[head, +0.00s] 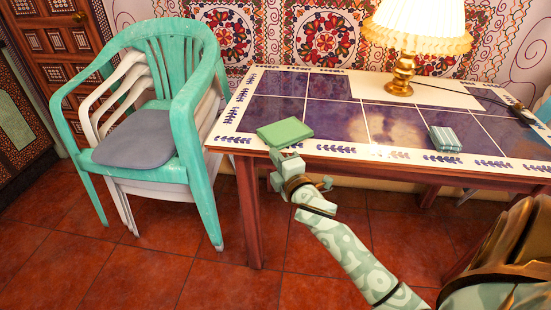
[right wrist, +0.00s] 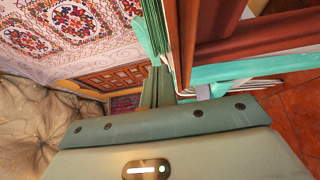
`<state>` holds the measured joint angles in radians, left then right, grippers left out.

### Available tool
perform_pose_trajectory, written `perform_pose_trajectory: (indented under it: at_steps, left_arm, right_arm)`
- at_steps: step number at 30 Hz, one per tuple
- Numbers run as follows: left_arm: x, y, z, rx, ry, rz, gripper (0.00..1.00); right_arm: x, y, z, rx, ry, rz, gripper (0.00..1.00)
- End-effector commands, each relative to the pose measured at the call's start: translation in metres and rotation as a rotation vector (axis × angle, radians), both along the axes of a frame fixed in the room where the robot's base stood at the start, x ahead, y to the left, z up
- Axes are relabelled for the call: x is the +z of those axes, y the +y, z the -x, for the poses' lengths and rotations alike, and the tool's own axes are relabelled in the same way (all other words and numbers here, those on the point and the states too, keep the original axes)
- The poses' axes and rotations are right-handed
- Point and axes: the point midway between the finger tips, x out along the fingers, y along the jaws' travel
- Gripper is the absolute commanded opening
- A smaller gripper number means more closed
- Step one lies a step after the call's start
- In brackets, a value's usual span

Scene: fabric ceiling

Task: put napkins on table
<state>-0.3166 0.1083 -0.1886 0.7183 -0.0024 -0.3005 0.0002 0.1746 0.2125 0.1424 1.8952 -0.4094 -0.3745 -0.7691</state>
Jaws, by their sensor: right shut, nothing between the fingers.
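A flat green napkin stack (head: 285,132) lies at the table's (head: 330,149) front left edge in the head view. It shows edge-on, with thin layers, at the top of the right wrist view (right wrist: 152,28). A smaller striped teal napkin stack (head: 445,139) lies on the table's right part. My right gripper (head: 279,160) is just below and in front of the green stack, at the table's front edge. It is shut and empty; its fingers also show in the right wrist view (right wrist: 161,82). Whether it touches the stack is unclear. My left gripper is out of view.
A lamp (head: 404,70) with a cream shade stands at the table's back, its cord running right. Stacked green and white chairs (head: 190,130) with a grey cushion (head: 147,137) stand close to the table's left. The tabletop's middle is clear.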

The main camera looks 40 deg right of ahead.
Motion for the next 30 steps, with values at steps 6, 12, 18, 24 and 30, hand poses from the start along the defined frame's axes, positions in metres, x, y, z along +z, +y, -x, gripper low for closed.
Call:
perform_pose_trajectory:
  at_steps: [6,12,18,24,30]
  left_arm:
    - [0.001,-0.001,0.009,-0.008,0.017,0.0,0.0]
    - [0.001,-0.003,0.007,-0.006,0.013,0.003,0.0]
    - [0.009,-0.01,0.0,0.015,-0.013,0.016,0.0]
    - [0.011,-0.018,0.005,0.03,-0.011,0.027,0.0]
    - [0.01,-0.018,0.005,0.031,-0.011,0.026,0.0]
  right_arm:
    - [0.0,-0.006,-0.003,0.0,0.0,-0.001,0.0]
    - [0.001,-0.005,-0.003,0.0,-0.001,-0.002,0.0]
    - [0.007,-0.026,-0.014,-0.002,-0.004,0.001,0.0]
    - [0.002,-0.041,-0.022,0.0,-0.001,-0.001,0.0]
    - [0.0,-0.041,-0.022,0.0,-0.001,-0.002,0.0]
